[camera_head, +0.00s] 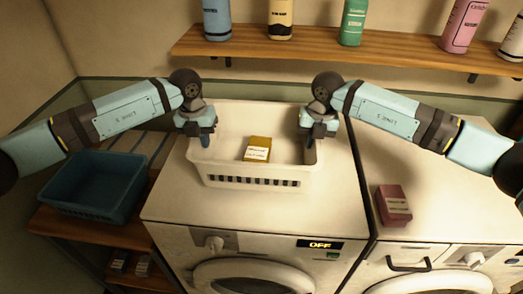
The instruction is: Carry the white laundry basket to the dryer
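The white laundry basket (252,172) sits upright on the left white machine (180,205), or very close above its top. A yellow box with a white label (257,149) is inside it. My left gripper (205,138) is at the basket's left rim, and my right gripper (312,140) is at its right rim. Both point down with a finger showing inside the rim. Their outer fingers are hidden or unclear, so I cannot tell whether they clamp the walls. A second front-loading machine (435,228) stands directly to the right. No readable label tells which is the dryer.
A dark red box (393,205) lies on the right machine's front left. A blue bin (95,187) stands on a wooden rack at the left. A wooden wall shelf (400,50) with several bottles hangs above the machines. The left machine's display (320,244) reads OFF.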

